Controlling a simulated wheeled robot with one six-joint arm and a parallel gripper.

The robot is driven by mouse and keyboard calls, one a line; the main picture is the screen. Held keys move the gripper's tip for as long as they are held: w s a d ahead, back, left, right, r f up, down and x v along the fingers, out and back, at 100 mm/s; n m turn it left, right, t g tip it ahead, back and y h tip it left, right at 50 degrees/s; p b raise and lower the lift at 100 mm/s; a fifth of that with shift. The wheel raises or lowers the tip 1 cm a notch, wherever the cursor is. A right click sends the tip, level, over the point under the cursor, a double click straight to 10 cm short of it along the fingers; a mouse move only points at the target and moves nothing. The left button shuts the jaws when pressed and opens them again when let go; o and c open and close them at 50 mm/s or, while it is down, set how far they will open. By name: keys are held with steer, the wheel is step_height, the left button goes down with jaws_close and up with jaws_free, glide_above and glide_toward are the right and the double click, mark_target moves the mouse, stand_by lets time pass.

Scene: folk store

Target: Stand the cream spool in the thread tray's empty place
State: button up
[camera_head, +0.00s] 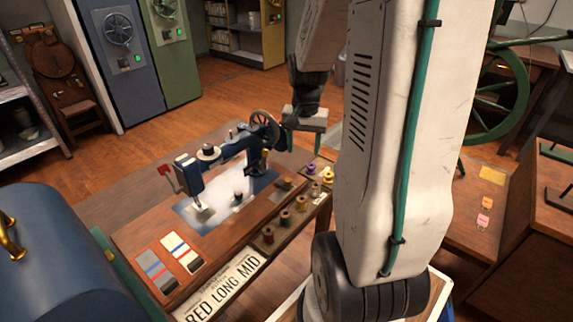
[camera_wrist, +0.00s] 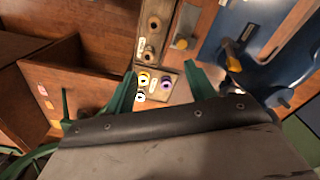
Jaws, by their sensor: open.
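My gripper (camera_head: 304,122) hangs beyond the sewing machine, near the far end of the thread tray (camera_head: 292,226). In the wrist view its green fingers (camera_wrist: 161,88) are apart with nothing held between them. Yellow (camera_head: 328,177) and purple spools stand at the tray's far end. In the wrist view a purple spool (camera_wrist: 165,83) and a pale-ringed spool (camera_wrist: 140,97) show between the fingers, below them. Several brown spools (camera_head: 285,217) stand nearer along the tray. I cannot tell surely which spool is the cream one, nor which place is empty.
The dark blue sewing machine (camera_head: 230,150) stands beside the tray on the wooden table (camera_head: 130,232). A green wheel (camera_head: 503,95) and wooden desk (camera_head: 455,215) stand at right. My arm hides part of the right side.

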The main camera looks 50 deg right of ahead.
steer(key=s+a+r+n, duration=0.25)
steer(key=a+r, duration=0.25)
steer(key=a, duration=0.3)
steer(key=s+a+r+n, duration=0.2)
steer(key=a+r+n, duration=0.2)
steer(key=a+r, duration=0.3)
steer(key=s+a+r+n+t, duration=0.1)
steer(key=s+a+r+n, duration=0.1)
steer(key=s+a+n, duration=0.3)
steer(key=s+a, duration=0.4)
steer(key=shift+s+a+r, duration=0.15)
steer(key=shift+s+a, duration=0.05)
steer(key=shift+a, duration=0.1)
